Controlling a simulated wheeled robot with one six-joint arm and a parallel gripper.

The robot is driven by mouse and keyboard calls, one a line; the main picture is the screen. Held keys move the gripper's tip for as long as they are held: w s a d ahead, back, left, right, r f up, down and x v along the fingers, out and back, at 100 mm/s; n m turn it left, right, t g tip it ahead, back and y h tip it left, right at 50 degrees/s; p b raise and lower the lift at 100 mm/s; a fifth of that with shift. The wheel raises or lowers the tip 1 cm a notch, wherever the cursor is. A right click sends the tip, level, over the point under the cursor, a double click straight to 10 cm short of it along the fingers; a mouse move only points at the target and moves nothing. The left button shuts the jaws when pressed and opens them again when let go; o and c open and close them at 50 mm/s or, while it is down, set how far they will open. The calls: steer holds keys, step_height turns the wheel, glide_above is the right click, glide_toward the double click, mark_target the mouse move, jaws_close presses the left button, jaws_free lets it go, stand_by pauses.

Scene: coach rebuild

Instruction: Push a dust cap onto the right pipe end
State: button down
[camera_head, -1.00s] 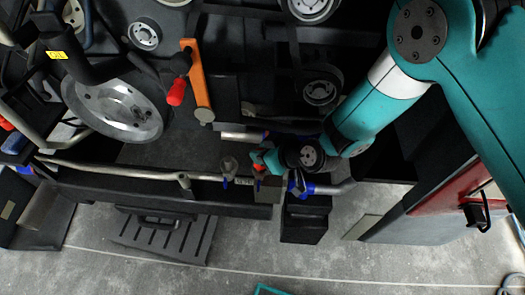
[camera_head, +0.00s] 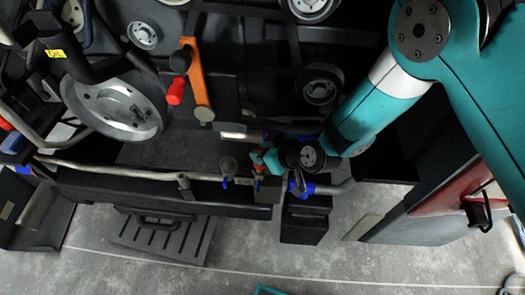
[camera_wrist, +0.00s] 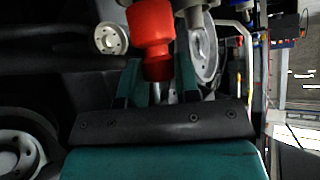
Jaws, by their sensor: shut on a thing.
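A red dust cap (camera_wrist: 151,40) fills the space between the fingers of my gripper (camera_wrist: 155,82) in the wrist view, and the gripper is shut on it. A short pale metal piece shows just below the cap. In the head view the cap (camera_head: 257,158) is a small red patch at my gripper (camera_head: 262,160), over the right upright pipe end (camera_head: 259,173) with its blue handle. I cannot tell whether the cap is on the pipe or just above it. The left upright pipe end (camera_head: 228,166) is bare grey, beside it.
A long pale pipe (camera_head: 120,171) runs along a dark beam (camera_head: 150,195). An orange bar (camera_head: 198,80) with a red-tipped lever (camera_head: 175,91) stands behind, near a large metal disc (camera_head: 115,107).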

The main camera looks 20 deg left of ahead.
steer(key=shift+f+b, duration=0.55)
steer(key=shift+f, duration=0.1)
steer(key=shift+f+b, duration=0.5)
steer(key=shift+b, duration=0.1)
steer(key=shift+f+b, duration=0.5)
steer(key=shift+b, duration=0.05)
steer(key=shift+c, duration=1.8)
jaws_free()
steer(key=p+v, duration=0.2)
steer(key=v, duration=0.6)
